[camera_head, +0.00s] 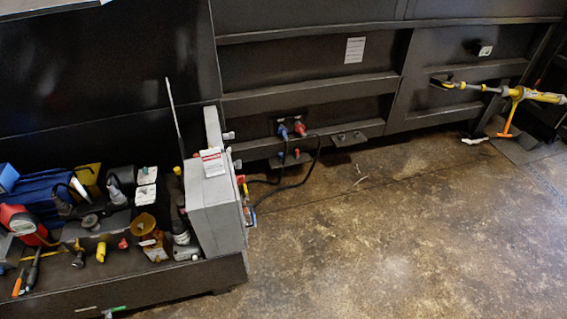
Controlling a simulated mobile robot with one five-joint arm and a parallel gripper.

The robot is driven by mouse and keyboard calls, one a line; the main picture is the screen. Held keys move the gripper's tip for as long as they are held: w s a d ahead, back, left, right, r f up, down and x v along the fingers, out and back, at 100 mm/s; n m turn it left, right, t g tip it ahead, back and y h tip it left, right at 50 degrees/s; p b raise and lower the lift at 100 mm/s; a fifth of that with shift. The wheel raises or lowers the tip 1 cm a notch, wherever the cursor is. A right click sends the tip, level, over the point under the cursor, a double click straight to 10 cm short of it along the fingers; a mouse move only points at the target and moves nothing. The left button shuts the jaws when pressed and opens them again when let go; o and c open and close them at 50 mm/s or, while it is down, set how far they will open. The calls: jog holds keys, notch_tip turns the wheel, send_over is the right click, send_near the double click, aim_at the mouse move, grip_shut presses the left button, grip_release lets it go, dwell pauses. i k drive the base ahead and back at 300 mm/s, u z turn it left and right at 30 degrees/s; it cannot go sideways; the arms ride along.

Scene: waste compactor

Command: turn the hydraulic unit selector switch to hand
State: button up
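A grey box (216,212), which may be the hydraulic unit's control cabinet, stands at the left centre, at the right end of a dark bench. Small coloured parts (241,180), yellow, red and blue, show along its right side, seen edge-on. I cannot tell whether one of them is the selector switch, and its setting cannot be read. A white and red label (212,163) is on the box's upper part. My gripper is not in view.
The dark bench (190,283) carries tools, bottles and a red container (22,222). Black cables run from the box to red and blue connectors (298,129) on the dark compactor wall (300,60). A yellow ratchet tensioner (535,95) is at right.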

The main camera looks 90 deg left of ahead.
aim_at(237, 164)
jog(key=u, duration=0.05)
jog(key=i, duration=1.45)
jog(key=u, duration=3.95)
jog(key=i, duration=1.05)
jog(key=u, duration=2.35)
